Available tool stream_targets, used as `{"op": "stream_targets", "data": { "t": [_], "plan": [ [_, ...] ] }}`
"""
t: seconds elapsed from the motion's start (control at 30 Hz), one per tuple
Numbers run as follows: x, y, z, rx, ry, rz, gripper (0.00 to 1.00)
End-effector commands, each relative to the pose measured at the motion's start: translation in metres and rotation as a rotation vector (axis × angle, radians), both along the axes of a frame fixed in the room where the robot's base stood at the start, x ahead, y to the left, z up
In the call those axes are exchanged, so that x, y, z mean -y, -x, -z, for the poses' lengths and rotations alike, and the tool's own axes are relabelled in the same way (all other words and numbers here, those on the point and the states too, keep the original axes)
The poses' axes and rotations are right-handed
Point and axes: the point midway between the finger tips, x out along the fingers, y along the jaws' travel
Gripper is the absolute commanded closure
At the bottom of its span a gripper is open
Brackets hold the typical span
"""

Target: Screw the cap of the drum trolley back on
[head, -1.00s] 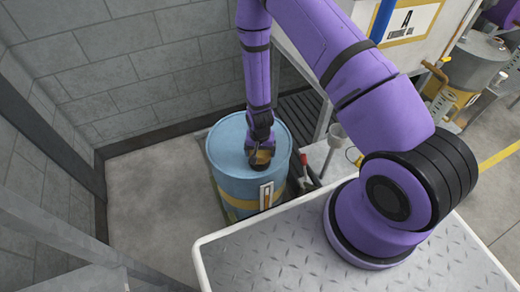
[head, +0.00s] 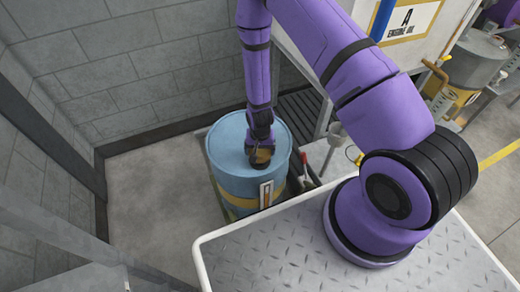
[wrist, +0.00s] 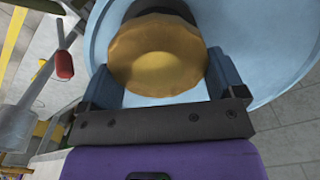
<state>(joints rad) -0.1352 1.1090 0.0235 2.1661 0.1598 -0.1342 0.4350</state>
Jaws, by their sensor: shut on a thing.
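The blue drum (head: 226,164) stands in the corner by the wall, with a yellow band around its side. My gripper (head: 262,156) reaches down onto the drum's top, near its front edge. In the wrist view my gripper (wrist: 160,75) is shut on the round brass-yellow cap (wrist: 158,50), with one blue finger on each side of it. The cap also shows below my gripper in the head view (head: 260,160). The drum's blue top (wrist: 265,45) is around and beyond the cap. The opening under the cap is hidden, so I cannot tell how it is seated.
A red-handled tool (head: 303,165) and a grey funnel-like part (head: 336,133) are right of the drum; the red handle also shows in the wrist view (wrist: 64,65). Block walls (head: 120,70) close in behind and left.

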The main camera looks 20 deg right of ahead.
Motion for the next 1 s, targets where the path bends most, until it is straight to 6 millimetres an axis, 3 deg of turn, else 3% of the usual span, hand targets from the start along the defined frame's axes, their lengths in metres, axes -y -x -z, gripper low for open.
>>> {"op": "stream_targets", "data": {
  "t": [1.0],
  "plan": [
    [0.0,0.0,0.011,0.0,0.0,0.0,0.36]
  ]
}}
